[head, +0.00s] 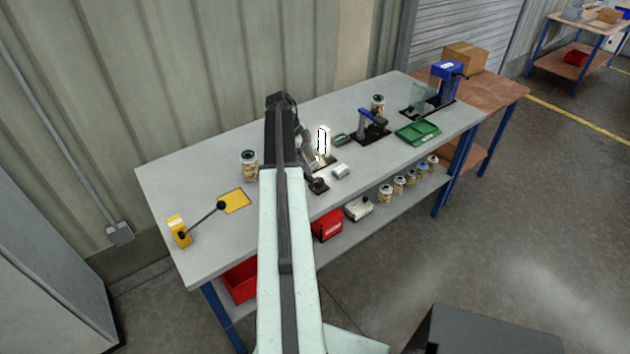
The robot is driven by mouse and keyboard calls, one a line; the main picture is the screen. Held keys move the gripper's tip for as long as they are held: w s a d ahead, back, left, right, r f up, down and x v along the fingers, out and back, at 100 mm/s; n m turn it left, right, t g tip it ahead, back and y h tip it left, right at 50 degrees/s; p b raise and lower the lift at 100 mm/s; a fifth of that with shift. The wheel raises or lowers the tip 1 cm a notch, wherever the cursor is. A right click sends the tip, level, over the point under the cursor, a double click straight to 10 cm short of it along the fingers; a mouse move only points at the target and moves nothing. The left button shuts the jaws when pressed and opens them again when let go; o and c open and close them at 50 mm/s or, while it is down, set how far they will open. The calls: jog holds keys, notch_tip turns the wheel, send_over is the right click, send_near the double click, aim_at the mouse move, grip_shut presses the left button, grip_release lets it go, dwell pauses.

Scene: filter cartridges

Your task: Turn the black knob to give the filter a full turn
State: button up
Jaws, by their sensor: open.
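A white filter cartridge (323,141) with dark markings stands upright near the middle of the grey bench. A small dark base (327,163) shows under it. My gripper (312,170) hangs just left of and in front of the filter, partly hidden by my own arm. It is open, with nothing seen between its fingers. A small black part (317,185) shows low beside it; I cannot tell whether this is the knob or part of my gripper. Whether my gripper touches anything is too small to tell.
A yellow box with a black ball-ended lever (205,218) is at the left, near a yellow plate (235,201). A jar (249,165) stands left of my arm.

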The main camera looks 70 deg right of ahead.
aim_at(318, 180)
jog(key=b+x, duration=0.7)
jog(key=shift+w+a+f, duration=0.1)
jog(key=shift+f, duration=0.35)
jog(key=shift+r, duration=0.1)
